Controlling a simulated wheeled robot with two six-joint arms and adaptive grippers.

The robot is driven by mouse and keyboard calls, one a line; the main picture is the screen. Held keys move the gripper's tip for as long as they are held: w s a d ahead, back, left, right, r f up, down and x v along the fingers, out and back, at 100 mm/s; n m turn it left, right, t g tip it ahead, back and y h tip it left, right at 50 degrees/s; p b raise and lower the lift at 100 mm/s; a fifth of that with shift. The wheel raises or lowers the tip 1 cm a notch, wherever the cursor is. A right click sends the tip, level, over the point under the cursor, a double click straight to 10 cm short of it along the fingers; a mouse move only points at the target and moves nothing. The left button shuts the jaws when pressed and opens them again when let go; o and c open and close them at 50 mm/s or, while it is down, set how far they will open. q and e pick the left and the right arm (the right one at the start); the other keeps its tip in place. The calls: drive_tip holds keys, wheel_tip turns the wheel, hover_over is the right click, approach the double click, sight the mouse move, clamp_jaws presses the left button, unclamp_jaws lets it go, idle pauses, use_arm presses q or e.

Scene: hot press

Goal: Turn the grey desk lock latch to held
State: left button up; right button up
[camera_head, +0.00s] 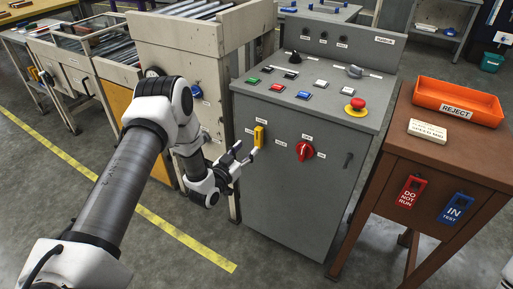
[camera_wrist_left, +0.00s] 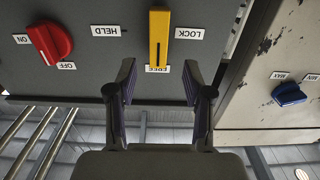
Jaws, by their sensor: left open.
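The grey desk (camera_head: 300,150) has a yellow lock latch (camera_head: 259,136) on its front panel. In the left wrist view the latch (camera_wrist_left: 159,38) is a straight bar running up and down. Its lower end there is by a small label I cannot read clearly. A HELD label (camera_wrist_left: 105,31) is to its left and a LOCK label (camera_wrist_left: 189,33) to its right in that view. My left gripper (camera_head: 246,152) is open just in front of the panel. In the wrist view its fingers (camera_wrist_left: 160,82) are spread either side of the latch's line, with nothing between them. My right gripper is out of view.
A red rotary switch (camera_head: 305,151) sits on the panel right of the latch. Buttons and a red mushroom knob (camera_head: 358,104) are on the desk top. A conveyor frame (camera_head: 228,110) stands close left. A brown stand (camera_head: 440,160) with an orange reject tray (camera_head: 458,90) is at right.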

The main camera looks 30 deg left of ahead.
sight(257, 137)
use_arm(q)
drive_tip(key=w, duration=0.7)
drive_tip(key=shift+w+d+r, duration=0.1)
drive_tip(key=shift+d+r, duration=0.05)
drive_tip(key=shift+d, duration=0.05)
clamp_jaws()
